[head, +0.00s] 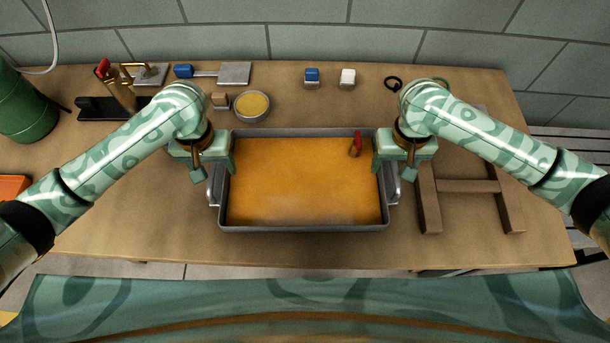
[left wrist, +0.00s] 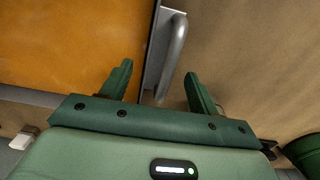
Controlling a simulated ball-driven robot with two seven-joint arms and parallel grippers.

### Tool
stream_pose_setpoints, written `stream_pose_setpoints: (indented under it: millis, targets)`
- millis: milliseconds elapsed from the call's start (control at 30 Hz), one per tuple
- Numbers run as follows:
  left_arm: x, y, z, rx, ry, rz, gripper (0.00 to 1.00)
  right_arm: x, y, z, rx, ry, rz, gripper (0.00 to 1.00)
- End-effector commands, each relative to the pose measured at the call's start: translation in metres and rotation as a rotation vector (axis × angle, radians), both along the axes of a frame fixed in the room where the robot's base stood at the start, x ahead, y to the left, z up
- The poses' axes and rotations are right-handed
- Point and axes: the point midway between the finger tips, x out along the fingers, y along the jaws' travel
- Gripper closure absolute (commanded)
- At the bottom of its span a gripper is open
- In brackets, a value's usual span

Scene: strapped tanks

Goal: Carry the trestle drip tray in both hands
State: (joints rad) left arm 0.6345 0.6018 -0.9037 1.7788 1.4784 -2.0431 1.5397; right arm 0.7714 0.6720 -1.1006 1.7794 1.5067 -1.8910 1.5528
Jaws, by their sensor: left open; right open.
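The drip tray (head: 300,229) is a grey metal pan with an orange-brown inside, lying on the workbench. It has a bar handle on its left side (head: 213,191) and one on its right side (head: 394,190). My left gripper (head: 207,168) is open over the left handle. In the left wrist view its two fingers (left wrist: 160,85) stand either side of the tray wall and the grey handle (left wrist: 176,48); neither finger is seen to grip. My right gripper (head: 396,165) is open over the right handle; its fingertips are partly hidden. A wooden trestle frame (head: 468,186) lies right of the tray.
A red-handled item (head: 356,146) shows at the tray's back right. A round yellow-filled dish (head: 252,105) stands just behind the tray. A green drum (head: 24,108) is at far left. The bench front is clear.

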Motion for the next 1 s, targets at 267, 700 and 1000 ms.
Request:
stream_pose_setpoints:
  millis: [267,700,1000]
  targets:
    - [0.0,0.0,-0.038,0.0,0.0,0.001,0.39,0.0,0.0,-0.038,0.0,0.001,0.0,0.39]
    - [0.0,0.0,-0.046,0.0,-0.002,-0.001,0.39,0.0,0.0,-0.046,0.0,-0.001,0.001,0.39]
    - [0.0,0.0,-0.045,0.0,-0.001,-0.001,1.0,0.0,0.0,-0.045,0.0,-0.001,0.0,1.0]
